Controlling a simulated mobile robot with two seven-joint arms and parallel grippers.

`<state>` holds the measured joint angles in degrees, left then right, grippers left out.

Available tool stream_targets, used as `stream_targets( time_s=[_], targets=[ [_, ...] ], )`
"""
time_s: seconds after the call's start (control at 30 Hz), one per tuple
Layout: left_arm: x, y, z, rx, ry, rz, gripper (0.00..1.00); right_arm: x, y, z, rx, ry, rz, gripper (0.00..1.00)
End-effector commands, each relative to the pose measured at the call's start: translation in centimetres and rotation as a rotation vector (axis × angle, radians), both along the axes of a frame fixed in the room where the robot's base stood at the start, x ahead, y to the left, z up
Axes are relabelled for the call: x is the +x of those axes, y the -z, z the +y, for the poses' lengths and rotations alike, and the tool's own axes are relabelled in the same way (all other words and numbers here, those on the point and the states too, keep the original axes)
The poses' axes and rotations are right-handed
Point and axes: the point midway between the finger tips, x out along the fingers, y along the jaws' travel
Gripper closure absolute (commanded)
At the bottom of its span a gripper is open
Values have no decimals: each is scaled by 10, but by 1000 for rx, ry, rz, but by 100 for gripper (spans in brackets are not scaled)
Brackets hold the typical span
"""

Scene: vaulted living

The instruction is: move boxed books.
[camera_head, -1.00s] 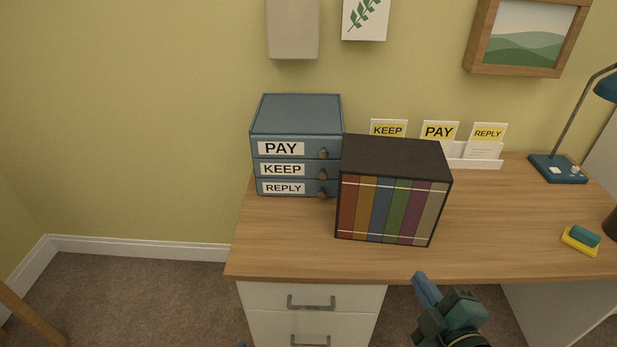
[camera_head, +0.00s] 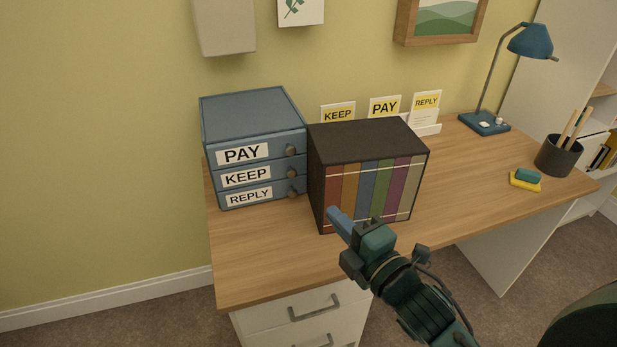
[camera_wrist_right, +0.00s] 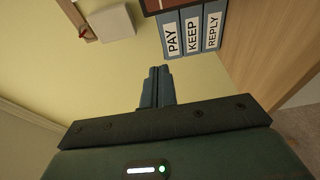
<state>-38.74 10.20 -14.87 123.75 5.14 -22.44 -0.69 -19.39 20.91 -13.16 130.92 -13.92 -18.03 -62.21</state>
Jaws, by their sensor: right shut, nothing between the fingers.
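The boxed books (camera_head: 368,175) stand upright on the desk in a dark slipcase, with several coloured spines facing me. The box stands to the right of a blue drawer unit (camera_head: 255,150) labelled PAY, KEEP and REPLY. My right gripper (camera_head: 336,214) is shut and empty. In the head view its blue fingertips overlap the lower front of the box; I cannot tell if they touch it. In the right wrist view the shut fingers (camera_wrist_right: 158,74) point toward the wall, below the drawer unit (camera_wrist_right: 190,35). My left gripper is not in view.
The wooden desk (camera_head: 470,190) is clear right of the box. A card holder (camera_head: 425,130), blue lamp (camera_head: 485,123), pencil cup (camera_head: 558,155) and yellow-and-teal block (camera_head: 525,181) stand farther back or right. White drawers (camera_head: 290,300) are below the front.

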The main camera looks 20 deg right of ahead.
Motion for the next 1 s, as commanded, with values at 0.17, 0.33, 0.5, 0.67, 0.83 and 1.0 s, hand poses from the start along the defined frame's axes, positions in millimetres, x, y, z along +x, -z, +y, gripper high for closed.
stream_targets(
  time_s=[0.17, 0.33, 0.5, 0.67, 0.83, 1.0],
  targets=[
    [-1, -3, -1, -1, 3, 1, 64, 17, -1, 5, 1, 0, -2, 100],
    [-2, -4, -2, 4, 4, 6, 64, 51, -3, 14, 3, 0, -2, 100],
    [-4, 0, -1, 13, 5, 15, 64, 86, -1, 24, 2, 1, 0, 100],
    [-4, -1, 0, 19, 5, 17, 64, 104, 0, 11, -4, 1, 2, 100],
    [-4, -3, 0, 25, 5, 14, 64, 112, 0, -4, -2, -1, 2, 100],
    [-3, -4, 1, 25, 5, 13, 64, 115, 1, -8, 0, -1, 2, 100]
  ],
)
